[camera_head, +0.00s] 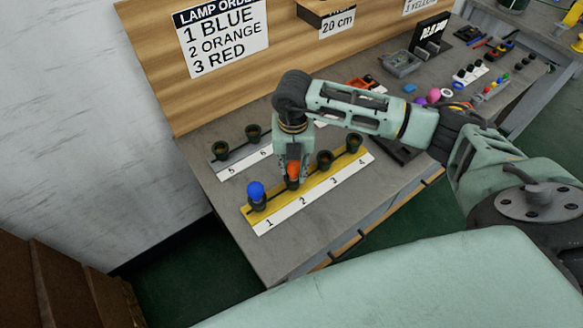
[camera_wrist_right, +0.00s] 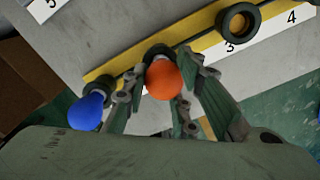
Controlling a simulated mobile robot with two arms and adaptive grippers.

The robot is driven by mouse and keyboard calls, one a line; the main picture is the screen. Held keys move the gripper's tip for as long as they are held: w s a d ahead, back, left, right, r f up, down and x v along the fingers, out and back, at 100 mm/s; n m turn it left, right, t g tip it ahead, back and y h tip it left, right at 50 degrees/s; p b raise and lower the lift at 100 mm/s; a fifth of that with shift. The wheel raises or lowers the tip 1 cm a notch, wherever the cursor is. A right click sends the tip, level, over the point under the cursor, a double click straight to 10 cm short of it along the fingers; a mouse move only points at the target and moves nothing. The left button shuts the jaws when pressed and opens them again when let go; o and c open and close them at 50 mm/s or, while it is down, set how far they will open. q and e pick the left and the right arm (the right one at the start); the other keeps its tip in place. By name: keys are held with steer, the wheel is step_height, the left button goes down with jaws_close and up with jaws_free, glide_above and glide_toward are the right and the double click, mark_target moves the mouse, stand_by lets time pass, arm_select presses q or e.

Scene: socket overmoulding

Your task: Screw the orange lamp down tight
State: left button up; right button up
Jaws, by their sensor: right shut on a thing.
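The orange lamp (camera_head: 293,170) stands upright at socket 2 of the yellow socket strip (camera_head: 340,172). It also shows in the right wrist view (camera_wrist_right: 164,80), between my fingers. My right gripper (camera_head: 292,180) points down from above and is shut on the orange lamp. My left gripper is not in view.
Sockets 3 (camera_head: 325,158) and 4 (camera_head: 354,141) on the yellow strip are empty. A second strip with sockets 5 (camera_head: 221,148) and 6 (camera_head: 253,131) stands behind. A lamp order sign (camera_head: 222,36) reads blue, orange, red. Small parts and a grey tray (camera_head: 400,63) lie at the right.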

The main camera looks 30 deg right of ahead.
steer(key=m, duration=0.3)
steer(key=shift+m+p, duration=0.3)
steer(key=shift+m+p, duration=0.45)
steer(key=shift+m, duration=0.55)
steer(key=o, duration=1.1)
steer(key=shift+c, duration=0.2)
